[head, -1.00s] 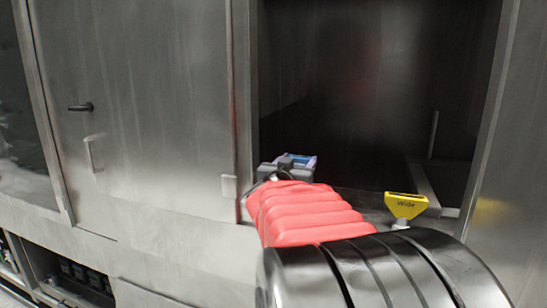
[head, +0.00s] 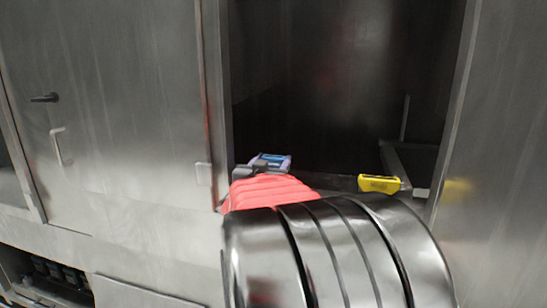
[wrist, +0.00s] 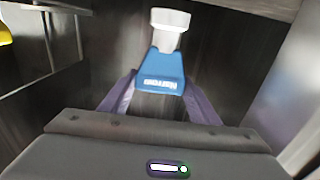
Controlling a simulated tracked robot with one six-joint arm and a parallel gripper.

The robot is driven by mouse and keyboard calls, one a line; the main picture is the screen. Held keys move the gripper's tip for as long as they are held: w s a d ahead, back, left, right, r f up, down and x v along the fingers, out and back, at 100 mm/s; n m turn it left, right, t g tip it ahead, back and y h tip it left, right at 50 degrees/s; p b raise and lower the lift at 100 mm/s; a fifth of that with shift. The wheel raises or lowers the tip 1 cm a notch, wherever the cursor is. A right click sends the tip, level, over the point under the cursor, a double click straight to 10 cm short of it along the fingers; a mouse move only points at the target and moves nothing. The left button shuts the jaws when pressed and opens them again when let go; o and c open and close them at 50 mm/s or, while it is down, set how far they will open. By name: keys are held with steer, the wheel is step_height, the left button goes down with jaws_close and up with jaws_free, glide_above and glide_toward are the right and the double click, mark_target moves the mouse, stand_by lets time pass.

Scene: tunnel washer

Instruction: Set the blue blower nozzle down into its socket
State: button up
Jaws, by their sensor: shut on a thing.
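The blue blower nozzle (wrist: 160,68) is between the purple fingers of my gripper (wrist: 160,84) in the wrist view, with a pale printed label facing the camera. Its white round end (wrist: 170,18) points away from the gripper. The red-sleeved arm hides what lies below the gripper. I cannot make out the socket in either view.
A yellow nozzle (head: 378,183) stands right of my gripper near the opening's ledge, and its edge shows at the wrist view's upper left (wrist: 5,34). Steel walls flank the dark opening (head: 340,90). A steel door with handles (head: 110,110) is at left.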

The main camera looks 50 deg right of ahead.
steer(key=shift+f, duration=0.2)
steer(key=shift+s+f, duration=0.1)
steer(key=shift+s, duration=0.1)
steer(key=shift+f, duration=0.1)
steer(key=shift+f, duration=1.25)
steer(key=o, duration=1.3)
steer(key=shift+a, duration=0.1)
steer(key=shift+c, duration=0.2)
